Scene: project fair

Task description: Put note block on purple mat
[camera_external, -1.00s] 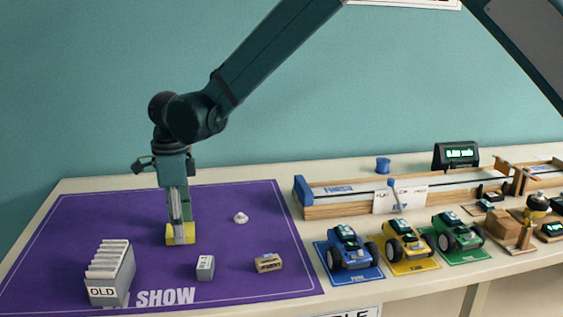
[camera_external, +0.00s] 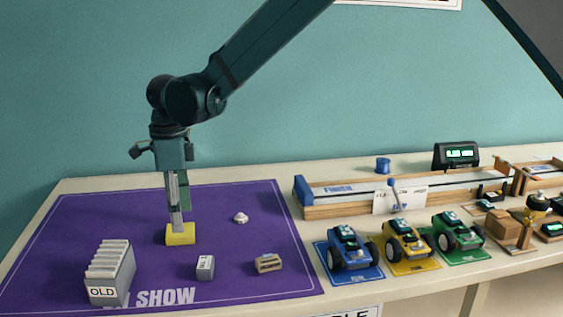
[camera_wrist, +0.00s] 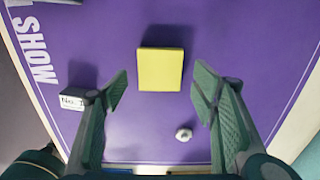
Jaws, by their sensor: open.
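The note block is a yellow block (camera_external: 181,234) resting flat on the purple mat (camera_external: 255,205). In the wrist view the yellow block (camera_wrist: 161,70) lies on the purple surface, beyond and between the fingertips. My gripper (camera_external: 178,224) is just above the block in the external view. In the wrist view my gripper (camera_wrist: 160,92) has its fingers spread wide, with nothing between them and a gap on each side of the block. In the external view the fingers overlap the block's top edge, so the exact height gap is hard to tell.
On the mat stand a grey box marked OLD (camera_external: 110,275), a small grey block (camera_external: 205,267), a tan block (camera_external: 268,263) and a small white object (camera_external: 241,218). Blue (camera_external: 348,250), yellow (camera_external: 406,243) and green (camera_external: 458,236) toy cars stand to the right.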

